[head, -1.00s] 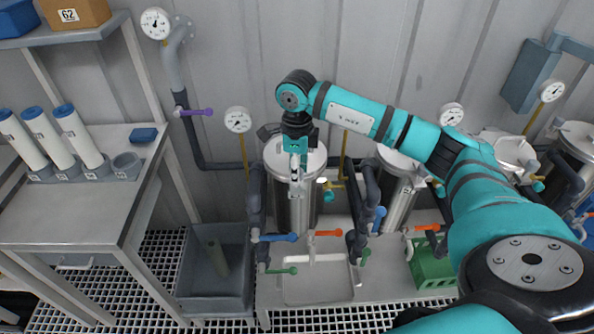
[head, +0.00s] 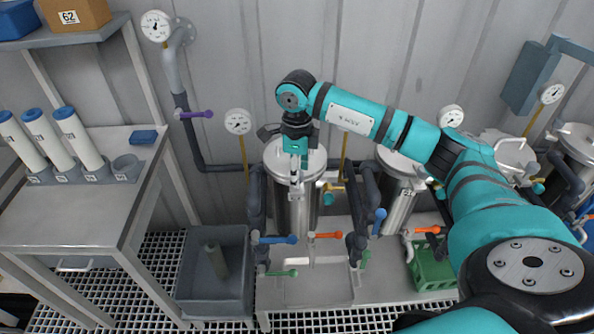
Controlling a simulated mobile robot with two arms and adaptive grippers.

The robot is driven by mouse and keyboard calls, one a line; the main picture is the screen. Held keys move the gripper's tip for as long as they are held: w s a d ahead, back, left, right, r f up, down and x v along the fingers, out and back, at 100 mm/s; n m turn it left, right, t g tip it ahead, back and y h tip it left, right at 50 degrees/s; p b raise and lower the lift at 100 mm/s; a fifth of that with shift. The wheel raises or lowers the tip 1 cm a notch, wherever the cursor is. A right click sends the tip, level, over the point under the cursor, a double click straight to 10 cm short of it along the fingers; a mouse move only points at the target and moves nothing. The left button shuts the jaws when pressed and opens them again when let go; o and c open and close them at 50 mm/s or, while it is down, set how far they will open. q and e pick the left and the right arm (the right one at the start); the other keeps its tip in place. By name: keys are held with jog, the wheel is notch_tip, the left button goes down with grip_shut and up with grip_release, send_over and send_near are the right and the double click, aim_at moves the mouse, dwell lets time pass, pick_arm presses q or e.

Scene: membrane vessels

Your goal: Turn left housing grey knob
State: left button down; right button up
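The left housing (head: 295,212) is an upright steel cylinder with a round lid (head: 313,160), standing behind the grey basin. My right arm comes in from the right. My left gripper is not in view.
Pipes with blue (head: 278,239), orange (head: 326,235) and green (head: 283,273) handles stand in front of the housing. A gauge (head: 238,121) rises at its left. A second housing (head: 398,205) stands to the right, partly behind my arm. A workbench (head: 75,215) is at left.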

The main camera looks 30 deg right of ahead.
notch_tip(320, 180, up, 12)
jog(key=shift+f, duration=0.15)
dwell(0.6)
